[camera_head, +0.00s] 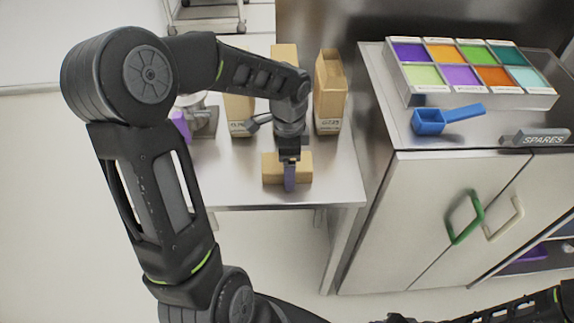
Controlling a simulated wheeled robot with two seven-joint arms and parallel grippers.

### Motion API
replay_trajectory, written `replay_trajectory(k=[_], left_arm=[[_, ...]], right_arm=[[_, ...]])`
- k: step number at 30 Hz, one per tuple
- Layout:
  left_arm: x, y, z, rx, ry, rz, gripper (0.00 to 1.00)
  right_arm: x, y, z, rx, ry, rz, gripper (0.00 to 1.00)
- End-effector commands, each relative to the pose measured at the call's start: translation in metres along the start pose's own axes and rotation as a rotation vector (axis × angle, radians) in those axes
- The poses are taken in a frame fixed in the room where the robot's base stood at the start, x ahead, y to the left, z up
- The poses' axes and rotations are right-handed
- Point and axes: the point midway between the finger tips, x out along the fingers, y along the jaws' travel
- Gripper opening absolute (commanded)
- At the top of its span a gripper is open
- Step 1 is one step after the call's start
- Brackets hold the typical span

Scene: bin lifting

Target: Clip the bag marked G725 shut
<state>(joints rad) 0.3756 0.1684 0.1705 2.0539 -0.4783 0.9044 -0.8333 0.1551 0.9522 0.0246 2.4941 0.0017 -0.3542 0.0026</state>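A tan paper bag (329,95) stands upright at the right of the steel table, its top open; the label low on its front appears to read G725. My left gripper (289,160) is at the table's front, left of and nearer than this bag. It appears shut on a narrow purple-grey clip (290,179), which hangs in front of a tan block (272,168). My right arm shows at the bottom right; its gripper, partly cut off by the bottom edge (397,318), is unclear.
Another labelled tan bag (237,113) stands left, and a further one (284,54) behind my arm. A scale-like device (204,118) and a purple item (181,126) are at the left. The right cabinet holds a colored tray (527,100), a blue scoop (430,122) and a SPARES sign (540,138).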

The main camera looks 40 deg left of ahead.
Motion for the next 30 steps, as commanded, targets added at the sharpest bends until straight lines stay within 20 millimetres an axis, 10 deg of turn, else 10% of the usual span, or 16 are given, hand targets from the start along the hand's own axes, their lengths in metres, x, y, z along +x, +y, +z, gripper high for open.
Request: replay_trajectory(k=[30], left_arm=[[-0.0003,0.0000,0.0000,0.000,0.000,0.000,0.19]], right_arm=[[-0.0001,-0.0001,0.0000,0.000,0.000,0.000,0.36]])
